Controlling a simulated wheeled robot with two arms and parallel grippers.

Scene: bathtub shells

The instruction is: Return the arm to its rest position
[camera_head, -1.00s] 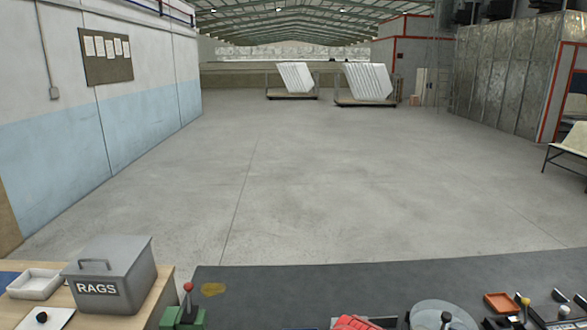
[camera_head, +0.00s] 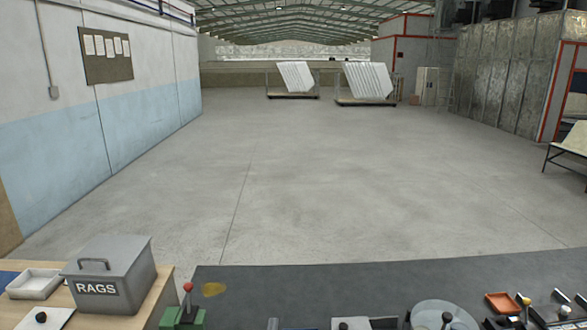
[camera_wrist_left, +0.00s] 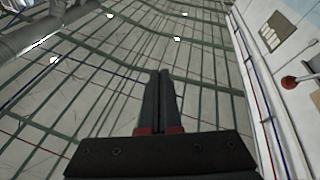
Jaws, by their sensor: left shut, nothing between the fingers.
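My left gripper (camera_wrist_left: 160,76) shows in the left wrist view. Its two dark fingers lie together, shut and empty, with red parts at their bases. They point up the picture against the roof beams. I cannot clearly make out this gripper in the head view. My right gripper is not in view.
A dark grey worktop (camera_head: 330,285) spans the bottom of the head view. On it are a red-knobbed green clamp (camera_head: 184,316), a round grey disc (camera_head: 440,314) and an orange tray (camera_head: 501,302). A grey RAGS bin (camera_head: 112,272) stands left beside a white tray (camera_head: 36,284). The floor beyond is open.

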